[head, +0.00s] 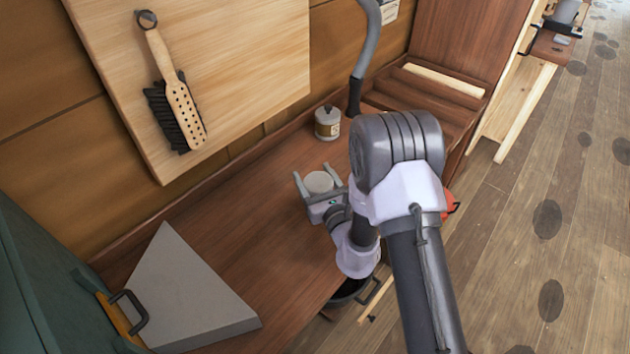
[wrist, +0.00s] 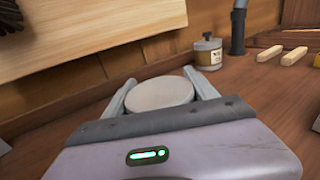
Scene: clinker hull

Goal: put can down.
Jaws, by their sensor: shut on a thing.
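The can (head: 319,182) shows as a pale round top between the fingers of my gripper (head: 318,187) in the head view. In the wrist view the can (wrist: 160,93) sits between the two grey fingers of my gripper (wrist: 158,88), which is shut on it. The can's lower part is hidden by the gripper body. It is over the brown wooden bench (head: 240,230); I cannot tell whether its base touches the wood.
A labelled jar (head: 327,123) stands behind the can, beside a grey pipe (head: 365,60). A grey wedge-shaped block (head: 185,295) lies at the left. A brush (head: 175,100) hangs on a board. Light wooden strips (wrist: 282,54) lie at the right. Bench left of the can is clear.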

